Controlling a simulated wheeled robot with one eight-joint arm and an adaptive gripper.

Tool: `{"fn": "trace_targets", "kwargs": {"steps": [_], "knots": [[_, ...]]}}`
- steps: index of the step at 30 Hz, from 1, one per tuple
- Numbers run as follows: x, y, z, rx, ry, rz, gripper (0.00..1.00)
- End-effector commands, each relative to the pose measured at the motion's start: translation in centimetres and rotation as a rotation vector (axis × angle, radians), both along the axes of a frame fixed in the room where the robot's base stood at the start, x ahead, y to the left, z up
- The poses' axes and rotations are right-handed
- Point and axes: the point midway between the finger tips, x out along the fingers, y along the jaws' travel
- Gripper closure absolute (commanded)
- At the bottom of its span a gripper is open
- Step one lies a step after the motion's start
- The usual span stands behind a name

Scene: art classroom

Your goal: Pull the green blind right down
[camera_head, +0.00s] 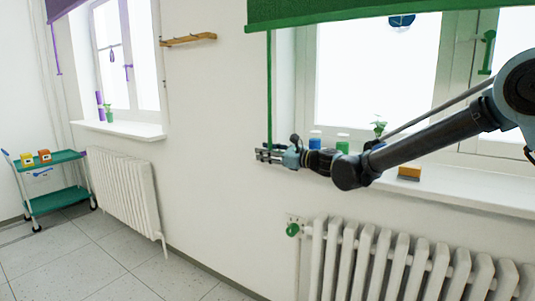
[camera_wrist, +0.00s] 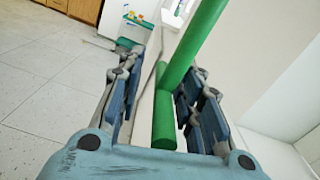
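The green blind (camera_head: 330,12) hangs across the top of the right window, with its lower edge near the top of the picture. Its green cord (camera_head: 269,85) hangs straight down from the blind's left end to my gripper (camera_head: 264,155). In the wrist view, the cord (camera_wrist: 200,35) and its thicker lower end (camera_wrist: 164,118) lie between the two spread fingers of my gripper (camera_wrist: 160,85). The cord is closer to the right finger, with a gap to the left finger. I cannot tell whether it touches the right finger.
A purple blind (camera_head: 62,7), a wooden shelf (camera_head: 188,40) and a green trolley (camera_head: 55,200) are to the left. The floor between is clear.

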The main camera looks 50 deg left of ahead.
Motion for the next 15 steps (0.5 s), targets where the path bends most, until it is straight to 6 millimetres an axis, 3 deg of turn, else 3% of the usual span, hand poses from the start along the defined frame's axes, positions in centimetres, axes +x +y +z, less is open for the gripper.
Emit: {"fn": "trace_targets", "kwargs": {"steps": [8, 15], "knots": [[0.3, -1.0, 0.0, 0.0, 0.001, -0.001, 0.67], [1.5, -5.0, 0.0, 0.0, 0.001, -0.001, 0.67]]}}
